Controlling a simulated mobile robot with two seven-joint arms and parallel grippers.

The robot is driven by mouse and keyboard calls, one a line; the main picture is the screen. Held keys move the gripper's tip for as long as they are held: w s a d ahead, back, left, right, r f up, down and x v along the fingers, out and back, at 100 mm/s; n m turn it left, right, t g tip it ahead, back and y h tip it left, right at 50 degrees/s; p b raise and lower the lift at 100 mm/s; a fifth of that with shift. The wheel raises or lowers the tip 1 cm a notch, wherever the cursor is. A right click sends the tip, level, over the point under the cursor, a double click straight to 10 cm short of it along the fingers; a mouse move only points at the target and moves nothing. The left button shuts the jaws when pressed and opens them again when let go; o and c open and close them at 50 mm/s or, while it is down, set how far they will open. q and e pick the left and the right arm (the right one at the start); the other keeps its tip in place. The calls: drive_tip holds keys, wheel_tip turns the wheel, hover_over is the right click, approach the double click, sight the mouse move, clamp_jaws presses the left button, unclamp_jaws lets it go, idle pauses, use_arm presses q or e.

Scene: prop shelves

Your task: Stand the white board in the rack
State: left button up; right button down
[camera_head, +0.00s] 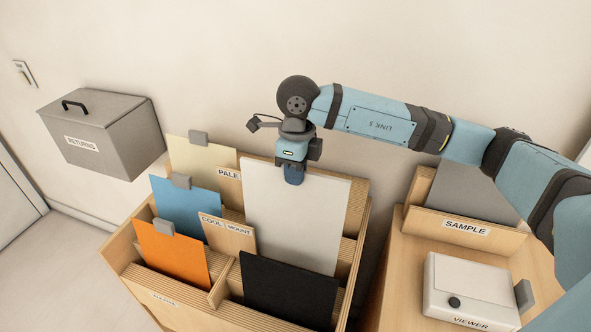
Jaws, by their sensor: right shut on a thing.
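The white board (296,222) is upright and tilted slightly, with its lower edge hidden behind a black board (288,292) in the wooden rack (123,258). I cannot tell whether its bottom edge touches the rack floor. My right gripper (294,177) comes down from above and is shut on the board's top edge, near its middle. The rack has ridged slots and dividers, with labels reading "PALE" (228,176) and "COOL" (213,221). My left gripper is not in view.
A cream board (200,158), a blue board (185,207) and an orange board (174,254), each with a grey clip, stand in the rack's left side. A "SAMPLE" holder (440,224) and a "VIEWER" box (470,285) are at right.

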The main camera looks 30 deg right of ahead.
sight(295, 193)
wheel_tip(295, 193, down, 4)
drive_tip(key=shift+r+b, duration=0.2)
drive_tip(key=shift+b, duration=1.05)
drive_tip(key=shift+f+b, duration=0.6)
drive_tip(key=shift+f, duration=0.15)
wheel_tip(295, 193, down, 3)
drive_tip(key=shift+b, duration=1.2)
drive_tip(key=shift+f+b, duration=0.6)
drive_tip(key=shift+f, duration=0.2)
drive_tip(key=shift+f+b, duration=0.75)
drive_tip(key=shift+f, duration=0.2)
drive_tip(key=shift+f+b, duration=0.3)
drive_tip(key=shift+f, duration=0.1)
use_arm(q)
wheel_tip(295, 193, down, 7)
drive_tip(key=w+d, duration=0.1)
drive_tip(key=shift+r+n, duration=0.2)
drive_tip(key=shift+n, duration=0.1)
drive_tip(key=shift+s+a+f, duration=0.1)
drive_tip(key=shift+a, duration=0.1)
